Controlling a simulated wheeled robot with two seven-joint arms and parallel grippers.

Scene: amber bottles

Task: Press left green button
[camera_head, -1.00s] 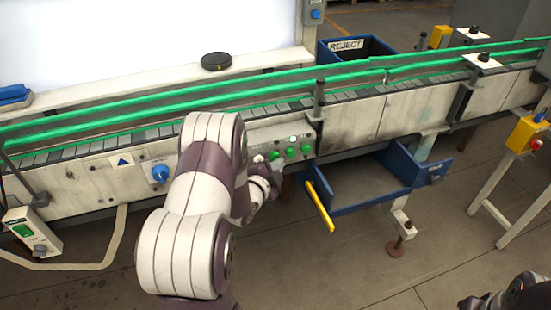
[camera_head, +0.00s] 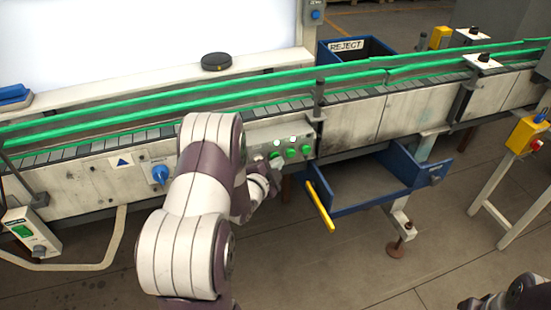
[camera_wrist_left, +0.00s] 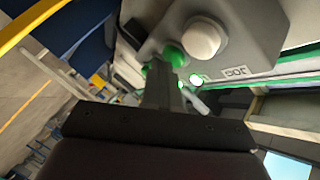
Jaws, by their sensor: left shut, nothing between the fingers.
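A grey control panel on the conveyor's side carries a row of green buttons. The left green button (camera_head: 275,156) is at the row's left end, beside the middle one (camera_head: 291,153) and the right one (camera_head: 305,149). My left gripper (camera_head: 276,167) is at the left green button, mostly hidden by my own arm. In the left wrist view its closed fingers (camera_wrist_left: 168,70) reach to a green button (camera_wrist_left: 175,56) and overlap it; whether they touch cannot be told. A pale round knob or lamp (camera_wrist_left: 200,40) is beside it. My right arm shows only in the bottom right corner, its fingers not clear.
A blue open tray (camera_head: 365,185) with a yellow edge bar (camera_head: 320,206) hangs just right of the panel. A blue knob (camera_head: 160,174) is to the left. The conveyor with green rails (camera_head: 200,98) runs behind. A blue reject bin (camera_head: 375,48) stands beyond.

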